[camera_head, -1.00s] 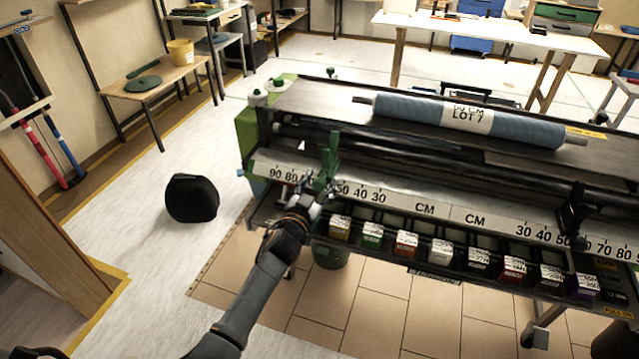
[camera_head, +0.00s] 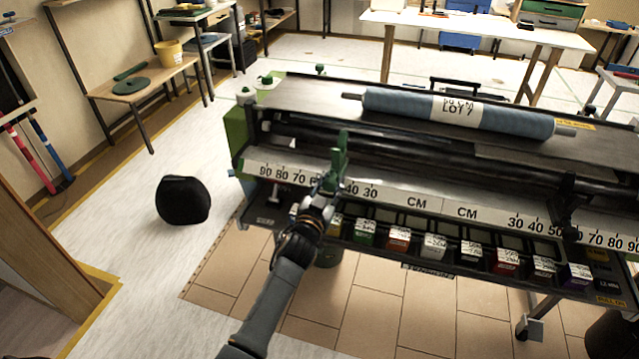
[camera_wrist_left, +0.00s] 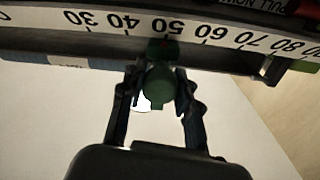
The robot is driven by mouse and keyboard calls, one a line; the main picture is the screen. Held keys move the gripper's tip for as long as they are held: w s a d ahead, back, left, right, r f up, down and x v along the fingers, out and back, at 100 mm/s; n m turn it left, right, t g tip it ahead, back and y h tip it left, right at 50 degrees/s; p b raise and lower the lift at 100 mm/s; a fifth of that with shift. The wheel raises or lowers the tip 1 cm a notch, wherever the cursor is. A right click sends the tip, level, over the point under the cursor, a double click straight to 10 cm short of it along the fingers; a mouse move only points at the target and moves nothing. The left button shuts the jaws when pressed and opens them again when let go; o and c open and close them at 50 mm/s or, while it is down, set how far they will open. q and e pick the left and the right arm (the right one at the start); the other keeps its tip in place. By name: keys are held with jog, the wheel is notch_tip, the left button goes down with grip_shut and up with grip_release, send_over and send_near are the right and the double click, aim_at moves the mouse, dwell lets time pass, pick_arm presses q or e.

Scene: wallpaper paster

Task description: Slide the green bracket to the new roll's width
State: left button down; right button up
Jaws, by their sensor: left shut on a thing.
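The green bracket (camera_head: 338,162) stands upright on the white centimetre scale (camera_head: 283,172) along the machine's front. My left gripper (camera_head: 328,187) is shut on the bracket's lower part. In the left wrist view the bracket's green knob (camera_wrist_left: 159,86) sits between both fingers, in front of the scale near the 50 mark. In the head view the bracket and gripper cover the scale between 60 and 40. The blue roll (camera_head: 405,103) lies on top of the machine, with a white label (camera_head: 458,109) reading "LOT 7" and a CM width whose first digit is unclear. My right gripper is out of view.
A black bracket (camera_head: 567,208) stands on the right half of the scale. Several coloured boxes (camera_head: 398,238) line a tray below it. A black rounded object (camera_head: 183,200) lies on the floor at left. The floor around it is clear.

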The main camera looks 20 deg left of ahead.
pick_arm(q)
jog(key=c, duration=1)
grip_release()
jog(key=shift+o, duration=0.2)
jog(key=shift+s+a, duration=0.1)
jog(key=shift+s, duration=0.05)
jog(key=s, duration=1.1)
jog(key=shift+s+a, duration=0.4)
